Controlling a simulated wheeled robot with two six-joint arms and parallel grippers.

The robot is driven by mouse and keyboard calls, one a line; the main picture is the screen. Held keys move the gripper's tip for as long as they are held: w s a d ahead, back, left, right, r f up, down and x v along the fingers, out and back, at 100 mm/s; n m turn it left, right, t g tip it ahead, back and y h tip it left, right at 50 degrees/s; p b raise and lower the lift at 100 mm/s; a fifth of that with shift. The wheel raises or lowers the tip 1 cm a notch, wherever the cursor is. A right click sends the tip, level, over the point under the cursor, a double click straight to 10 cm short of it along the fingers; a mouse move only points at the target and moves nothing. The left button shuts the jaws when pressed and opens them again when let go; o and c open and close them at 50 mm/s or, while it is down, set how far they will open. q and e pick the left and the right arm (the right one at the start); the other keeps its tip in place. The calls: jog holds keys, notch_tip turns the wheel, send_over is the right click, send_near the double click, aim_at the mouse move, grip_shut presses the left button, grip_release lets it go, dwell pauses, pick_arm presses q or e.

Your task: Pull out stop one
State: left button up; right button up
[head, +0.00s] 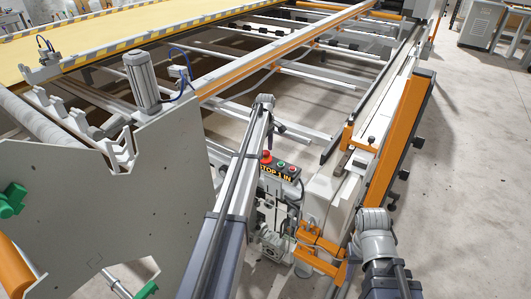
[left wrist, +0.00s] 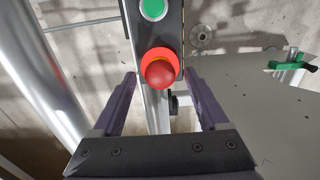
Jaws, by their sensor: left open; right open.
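The stop button is a red mushroom knob (left wrist: 160,70) on a red-orange collar in the left wrist view. In the head view the red knob (head: 266,157) sits on a dark control box (head: 291,181) whose amber text appears to read "STOP 1 IN". My left gripper (left wrist: 164,84) is open, its two purple fingers on either side of the knob, which shows between the fingertips. Whether they touch it I cannot tell. In the head view my left gripper (head: 276,134) is small and partly hidden by my arm. My right gripper is not visible; only part of my right arm shows.
A green button (left wrist: 153,8) sits beside the knob on the same box. An orange bracket (head: 318,250) and a long orange rail (head: 402,135) lie to the right. A large grey side plate (head: 140,190) stands at the left.

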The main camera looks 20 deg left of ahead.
pick_arm(q)
jog(key=shift+c, duration=0.4)
grip_shut()
